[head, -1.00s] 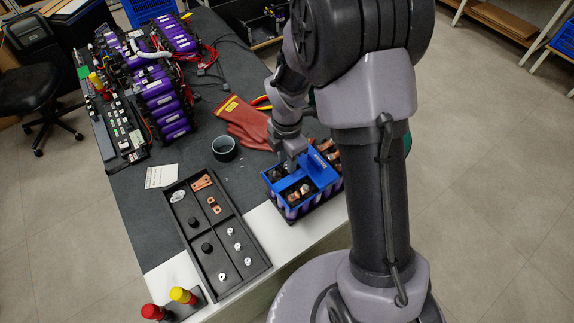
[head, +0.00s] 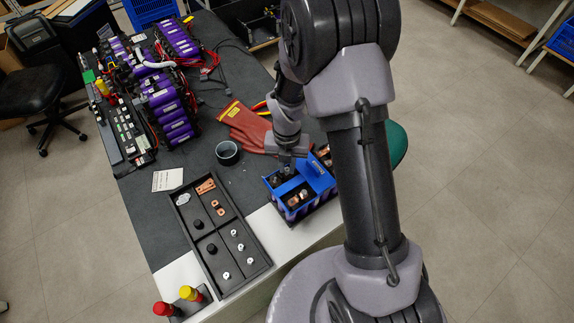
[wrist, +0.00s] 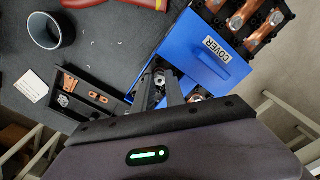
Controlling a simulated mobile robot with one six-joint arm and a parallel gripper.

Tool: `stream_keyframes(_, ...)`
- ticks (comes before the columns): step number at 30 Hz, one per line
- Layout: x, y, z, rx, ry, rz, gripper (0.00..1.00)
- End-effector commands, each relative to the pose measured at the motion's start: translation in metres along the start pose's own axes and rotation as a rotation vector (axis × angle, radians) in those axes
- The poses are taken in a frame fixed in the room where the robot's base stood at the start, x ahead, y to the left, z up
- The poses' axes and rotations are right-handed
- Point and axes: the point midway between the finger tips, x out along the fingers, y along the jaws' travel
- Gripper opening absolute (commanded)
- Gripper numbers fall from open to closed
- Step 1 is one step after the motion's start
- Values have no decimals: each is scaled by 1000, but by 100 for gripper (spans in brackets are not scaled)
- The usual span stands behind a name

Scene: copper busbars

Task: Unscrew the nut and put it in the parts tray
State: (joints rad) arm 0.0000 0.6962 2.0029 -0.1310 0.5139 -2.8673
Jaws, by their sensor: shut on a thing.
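A purple-celled battery module with a blue cover (head: 319,177) stands at the bench edge, with copper parts in its openings. My gripper (head: 287,168) points down at the module's far left part; my arm partly hides the module. In the wrist view, my gripper (wrist: 160,86) is shut on a small silver nut (wrist: 159,77) beside the blue cover (wrist: 214,58). I cannot tell whether the nut is still on its stud. The black parts tray (head: 243,285) lies left of the module, with copper links, black caps and several silver pieces in its compartments. Part of it shows in the wrist view (wrist: 97,80).
A dark cup (head: 228,153) and red gloves (head: 246,127) lie behind the tray and module. A white card (head: 168,180) is left of the cup. Red- and yellow-handled tools (head: 178,303) stand at the front corner. Larger purple battery packs (head: 168,105) fill the back left.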

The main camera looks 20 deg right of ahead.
Motion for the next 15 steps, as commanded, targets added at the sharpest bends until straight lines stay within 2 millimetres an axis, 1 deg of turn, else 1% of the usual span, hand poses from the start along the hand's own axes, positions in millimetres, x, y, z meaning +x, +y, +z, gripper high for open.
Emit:
stream_keyframes(5,1,0,0,-2,-1,1,0)
stream_keyframes(6,1,0,0,-1,-1,1,21)
stream_keyframes(7,1,0,0,-1,-1,1,23)
stream_keyframes(15,1,0,0,20,-1,1,23)
